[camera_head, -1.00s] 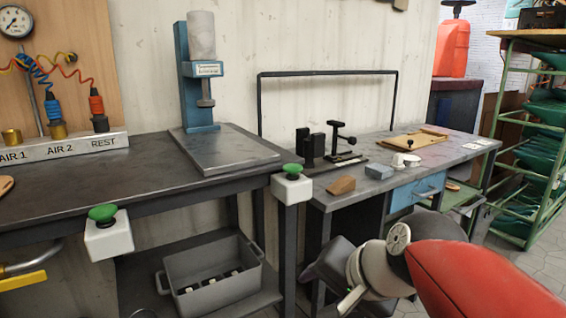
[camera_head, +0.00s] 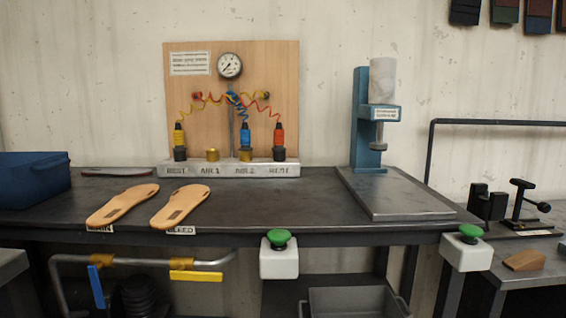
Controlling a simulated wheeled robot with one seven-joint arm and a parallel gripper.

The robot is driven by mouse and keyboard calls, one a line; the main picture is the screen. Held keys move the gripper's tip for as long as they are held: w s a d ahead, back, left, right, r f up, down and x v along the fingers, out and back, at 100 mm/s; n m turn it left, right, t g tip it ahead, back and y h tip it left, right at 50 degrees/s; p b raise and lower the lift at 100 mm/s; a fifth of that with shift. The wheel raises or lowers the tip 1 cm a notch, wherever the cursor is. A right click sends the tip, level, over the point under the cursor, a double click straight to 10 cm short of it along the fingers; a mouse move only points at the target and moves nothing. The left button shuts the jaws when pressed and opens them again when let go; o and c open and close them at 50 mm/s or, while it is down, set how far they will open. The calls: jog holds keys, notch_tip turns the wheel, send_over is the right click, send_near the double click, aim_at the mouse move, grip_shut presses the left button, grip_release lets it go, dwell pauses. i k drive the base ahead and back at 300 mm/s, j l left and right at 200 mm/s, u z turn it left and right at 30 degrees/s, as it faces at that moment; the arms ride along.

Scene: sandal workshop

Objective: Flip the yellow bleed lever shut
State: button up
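The yellow bleed lever (camera_head: 196,276) is on the bent metal pipe (camera_head: 140,262) under the front edge of the bench. It lies level, in line with the pipe, below the label reading BLEED (camera_head: 181,230). A blue lever (camera_head: 97,287) on the same pipe, to the left, hangs down across it, slightly tilted. Each lever sits at a brass-coloured valve body. My gripper is not in view, so its state does not show.
Two tan sandal soles (camera_head: 122,204) lie on the dark bench above the pipe. White boxes with green buttons (camera_head: 278,239) stick out at the bench front, right of the levers. A grey crate (camera_head: 355,300) stands below. A pressure gauge (camera_head: 229,65) hangs on the back board.

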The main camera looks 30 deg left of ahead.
aim_at(179, 274)
jog(key=u, duration=2.05)
